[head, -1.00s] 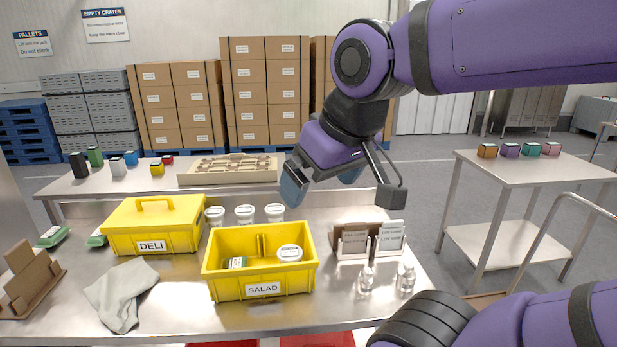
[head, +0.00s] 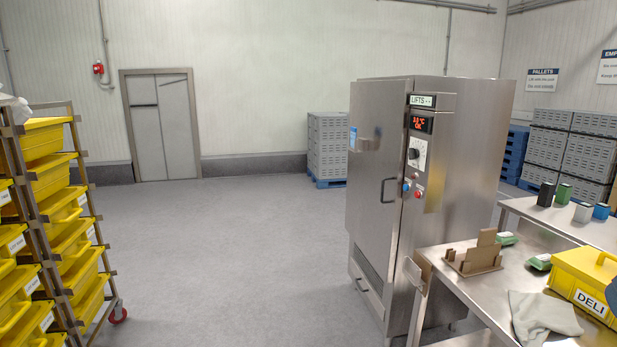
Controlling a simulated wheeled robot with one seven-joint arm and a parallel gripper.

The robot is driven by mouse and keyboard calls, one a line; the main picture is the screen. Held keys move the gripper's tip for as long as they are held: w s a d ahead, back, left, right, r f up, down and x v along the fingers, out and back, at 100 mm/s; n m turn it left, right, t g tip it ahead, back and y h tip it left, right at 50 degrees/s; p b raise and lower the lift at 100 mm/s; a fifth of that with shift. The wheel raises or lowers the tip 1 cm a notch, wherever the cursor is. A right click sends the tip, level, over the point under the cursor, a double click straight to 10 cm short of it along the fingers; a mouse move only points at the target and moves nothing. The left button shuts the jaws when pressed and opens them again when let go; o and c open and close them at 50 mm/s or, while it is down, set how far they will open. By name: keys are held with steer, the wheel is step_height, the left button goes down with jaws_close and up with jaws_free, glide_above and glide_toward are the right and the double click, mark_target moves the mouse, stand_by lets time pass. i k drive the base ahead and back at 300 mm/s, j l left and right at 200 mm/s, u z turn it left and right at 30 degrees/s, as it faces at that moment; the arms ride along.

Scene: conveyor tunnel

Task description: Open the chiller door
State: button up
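The chiller (head: 468,160) is a tall stainless steel cabinet right of centre in the head view. Its door (head: 376,165) faces left and looks shut. A sign reading "LIFTS" (head: 422,101) is above the display. My gripper is out of view, so its state and distance from the handle do not show.
A steel table (head: 455,262) stands against the chiller's right side, with a cardboard stand (head: 476,254), a grey cloth (head: 541,317) and a yellow DELI box (head: 588,278). A rack of yellow crates (head: 62,200) stands at left. The floor (head: 220,260) between is clear.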

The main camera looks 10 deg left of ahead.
mark_target(380, 110)
steer(key=u, duration=0.2)
steer(key=i+j, duration=0.25)
steer(key=i, duration=0.25)
steer(key=i+j, duration=0.25)
steer(key=i, duration=0.25)
steer(key=i+j, duration=0.25)
steer(key=i, duration=0.2)
steer(key=i+j+z, duration=0.1)
steer(key=i, duration=0.4)
steer(key=i+j, duration=0.4)
steer(key=i, duration=0.1)
